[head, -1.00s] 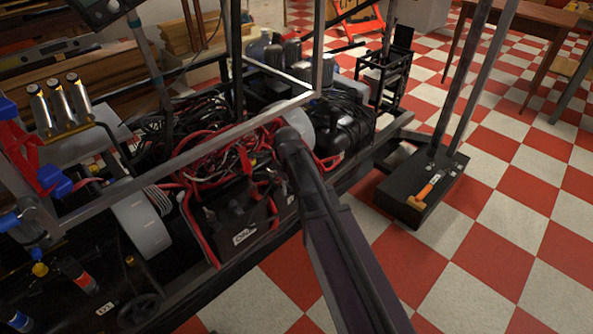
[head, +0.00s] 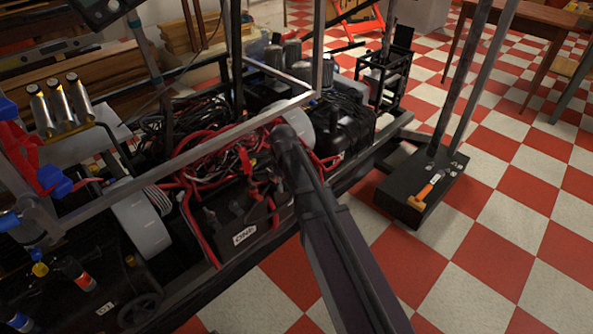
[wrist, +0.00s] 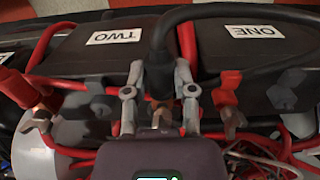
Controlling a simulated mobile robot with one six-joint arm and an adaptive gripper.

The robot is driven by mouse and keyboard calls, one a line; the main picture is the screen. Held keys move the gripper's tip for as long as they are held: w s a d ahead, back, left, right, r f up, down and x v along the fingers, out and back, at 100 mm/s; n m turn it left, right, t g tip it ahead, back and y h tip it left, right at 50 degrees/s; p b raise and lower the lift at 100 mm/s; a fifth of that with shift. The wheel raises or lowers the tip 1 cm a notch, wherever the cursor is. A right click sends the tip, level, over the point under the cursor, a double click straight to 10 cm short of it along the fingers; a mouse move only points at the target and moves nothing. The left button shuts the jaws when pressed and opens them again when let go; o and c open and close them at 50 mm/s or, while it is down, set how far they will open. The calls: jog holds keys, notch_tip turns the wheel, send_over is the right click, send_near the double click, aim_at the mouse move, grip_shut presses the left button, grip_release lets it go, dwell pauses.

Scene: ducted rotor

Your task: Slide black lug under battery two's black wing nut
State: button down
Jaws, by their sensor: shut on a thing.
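In the wrist view, my gripper (wrist: 160,92) is shut on the black cable (wrist: 157,45) at its lug end, above the inner edge of battery two (wrist: 88,70), labelled TWO. The cable rises from the fingers and bends right. A copper-coloured piece (wrist: 158,118) shows between the fingers, probably the lug. In the head view my arm hides the gripper.
Red cables (wrist: 185,45) cross close around the fingers. In the head view, a metal frame bar (head: 180,155) runs over the cable tangle.

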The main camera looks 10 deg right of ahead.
jog(key=shift+w+a, duration=0.3)
jog(key=shift+w, duration=0.1)
jog(key=shift+c, duration=1.8)
grip_release()
jog(key=s+d+r+p, duration=0.3)
jog(key=s+r+p, duration=0.1)
jog(key=w+d, duration=0.4)
jog(key=d, duration=0.2)
jog(key=shift+w+d+f+b, duration=0.15)
jog(key=shift+w+f+b, duration=0.25)
